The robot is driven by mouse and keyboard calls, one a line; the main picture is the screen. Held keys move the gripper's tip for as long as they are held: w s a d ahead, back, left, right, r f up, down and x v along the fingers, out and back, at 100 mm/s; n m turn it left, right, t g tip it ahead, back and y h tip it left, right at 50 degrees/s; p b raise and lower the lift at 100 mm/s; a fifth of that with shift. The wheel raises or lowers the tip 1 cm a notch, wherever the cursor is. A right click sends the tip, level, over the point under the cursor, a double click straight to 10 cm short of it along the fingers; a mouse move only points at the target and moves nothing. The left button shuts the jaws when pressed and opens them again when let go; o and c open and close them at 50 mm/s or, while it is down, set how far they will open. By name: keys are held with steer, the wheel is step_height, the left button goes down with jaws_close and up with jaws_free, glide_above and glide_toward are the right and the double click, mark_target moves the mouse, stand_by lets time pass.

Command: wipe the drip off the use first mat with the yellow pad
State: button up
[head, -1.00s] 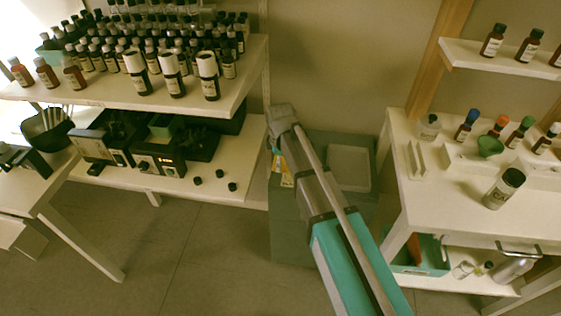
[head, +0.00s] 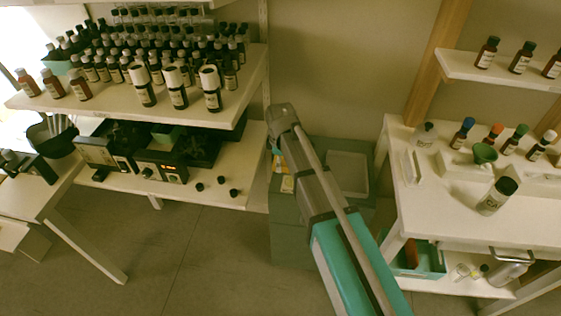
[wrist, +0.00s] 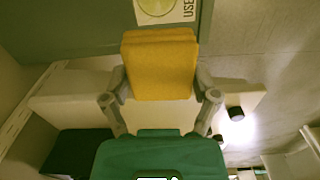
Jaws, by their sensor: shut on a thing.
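My gripper (wrist: 160,82) is shut on the yellow pad (wrist: 160,60), a thick block that fills the middle of the wrist view. The use first mat (wrist: 168,12) shows at the top of the wrist view, cut off by the frame edge. It is white with a yellow-green round shape and the letters "USE". The pad appears apart from the mat. No drip can be made out for certain. In the head view my arm hides the gripper and pad; a small yellowish patch beside it may be part of the mat.
A grey-green cabinet (head: 318,240) stands between the shelves, with a pale tray (head: 347,175) on top. The left shelf (head: 110,101) holds rows of bottles. Small black caps (head: 234,193) lie on the lower shelf. The right bench (head: 440,205) holds bottles and a green funnel (head: 484,153).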

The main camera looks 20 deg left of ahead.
steer(key=shift+r+p, duration=0.45)
steer(key=shift+r, duration=0.3)
